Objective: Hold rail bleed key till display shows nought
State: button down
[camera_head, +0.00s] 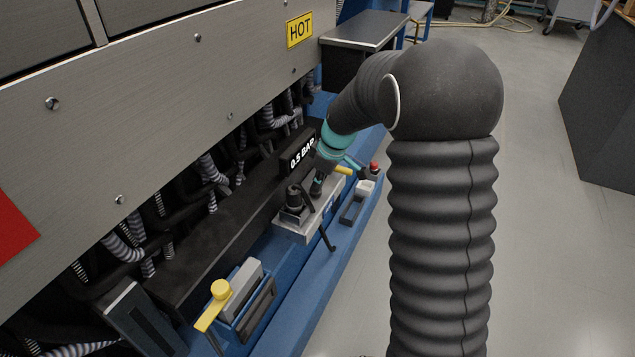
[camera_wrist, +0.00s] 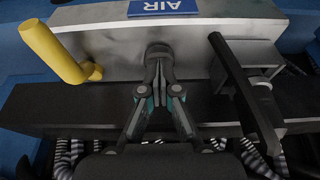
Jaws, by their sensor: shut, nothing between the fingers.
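A black display (camera_head: 300,156) reads 0.5 BAR; its right end is partly covered by my arm. Below it is a grey metal block (camera_head: 297,231), which in the wrist view carries a blue AIR label (camera_wrist: 165,7). A dark round key (camera_wrist: 158,48) sits on the block's face in the wrist view. My gripper (camera_wrist: 159,66) is shut and empty, its fingertips at the key and partly covering it. They appear to touch it; I cannot tell how far it is pressed. In the head view my gripper (camera_head: 316,189) points down at the block, and the key is hidden.
A yellow handle (camera_wrist: 58,50) is left of my fingers and a black lever (camera_wrist: 243,90) right, in the wrist view. A yellow-handled valve (camera_head: 219,290) is nearer in the head view. A HOT sign (camera_head: 299,30) is on the machine panel. The floor (camera_head: 555,220) at right is clear.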

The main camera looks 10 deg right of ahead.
jog(key=shift+s+f, duration=0.15)
jog(key=shift+f, duration=0.2)
dwell(0.5)
notch_tip(320, 180, up, 5)
jog(key=p, duration=0.2)
jog(key=shift+f+p, duration=0.1)
jog(key=shift+p, duration=0.2)
jog(key=v, duration=0.9)
jog(key=shift+r, duration=0.45)
jog(key=s+d+r+m+t+h, duration=0.1)
jog(key=s+m, duration=0.4)
jog(key=s, duration=1)
jog(key=s+d+r+m+t+h, duration=0.1)
jog(key=s+m, duration=0.5)
jog(key=s, duration=0.9)
notch_tip(320, 180, up, 2)
jog(key=shift+s+d+t+h, duration=0.4)
jog(key=shift+d+t, duration=0.4)
jog(key=shift+d, duration=0.05)
